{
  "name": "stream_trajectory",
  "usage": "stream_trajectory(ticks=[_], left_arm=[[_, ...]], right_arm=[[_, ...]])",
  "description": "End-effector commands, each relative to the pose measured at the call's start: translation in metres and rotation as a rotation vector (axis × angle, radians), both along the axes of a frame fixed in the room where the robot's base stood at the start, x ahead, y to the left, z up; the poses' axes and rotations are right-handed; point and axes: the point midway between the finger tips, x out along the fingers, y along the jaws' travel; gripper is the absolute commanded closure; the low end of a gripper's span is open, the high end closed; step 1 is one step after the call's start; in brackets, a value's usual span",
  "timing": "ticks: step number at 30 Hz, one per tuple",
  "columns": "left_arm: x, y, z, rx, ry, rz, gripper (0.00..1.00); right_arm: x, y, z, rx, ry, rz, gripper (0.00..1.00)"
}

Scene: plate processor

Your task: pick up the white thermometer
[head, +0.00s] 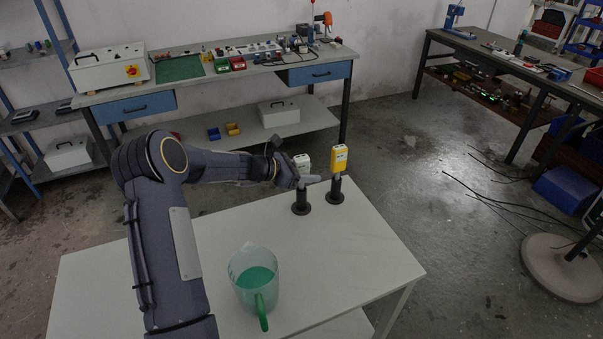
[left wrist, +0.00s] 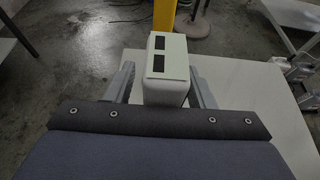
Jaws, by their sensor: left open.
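The white thermometer (head: 302,161) stands upright on a black round-based stand (head: 301,208) on the white table. My left gripper (head: 303,181) is at the thermometer, its arm reaching in from the left. In the left wrist view the white thermometer (left wrist: 167,66), with two dark panels on its face, sits between the two grey fingers of the open gripper (left wrist: 164,88). Gaps show on both sides near the fingertips; its lower part is hidden by my wrist. My right gripper is out of view.
A yellow device (head: 339,158) stands on a second black stand (head: 335,197) just right of the white one. A clear jug (head: 240,268) with green contents and a green handle is near the front. The white table (head: 375,255) is clear at the right.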

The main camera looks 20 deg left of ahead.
Motion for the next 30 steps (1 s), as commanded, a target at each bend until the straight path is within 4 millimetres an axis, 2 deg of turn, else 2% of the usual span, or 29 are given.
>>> stream_trajectory(ticks=[4,5,15,16,25,30], left_arm=[[0.000,0.000,0.000,0.001,-0.001,0.000,0.51],[0.000,0.000,0.000,0.001,-0.001,0.000,0.54],[0.000,0.000,0.000,0.000,0.000,-0.001,0.98],[0.000,0.000,0.000,0.000,-0.001,-0.001,1.00],[0.000,0.000,0.003,0.000,-0.002,-0.002,1.00],[0.000,0.000,0.018,0.003,-0.005,-0.003,1.00]], right_arm=[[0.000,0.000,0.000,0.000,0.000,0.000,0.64],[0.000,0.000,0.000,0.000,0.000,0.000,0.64],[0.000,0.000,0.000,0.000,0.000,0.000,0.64],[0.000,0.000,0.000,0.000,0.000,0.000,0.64],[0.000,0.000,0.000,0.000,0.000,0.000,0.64],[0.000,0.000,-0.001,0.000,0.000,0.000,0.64]])
